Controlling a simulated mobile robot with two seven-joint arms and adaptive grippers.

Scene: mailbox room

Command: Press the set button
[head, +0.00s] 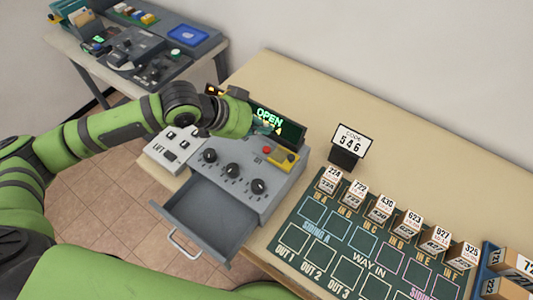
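A small red button (266,150) and a yellow patch (284,159) are on the box's top right; which one is the set button I cannot read. My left gripper (268,127) is over the box's back, in front of the display, just behind the red button. Its fingers are small and partly hidden by my arm. My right gripper is out of view.
A small panel with switches (173,148) is left of the box. Another table (60,42) is at the back left. The beige table is bare behind the board.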

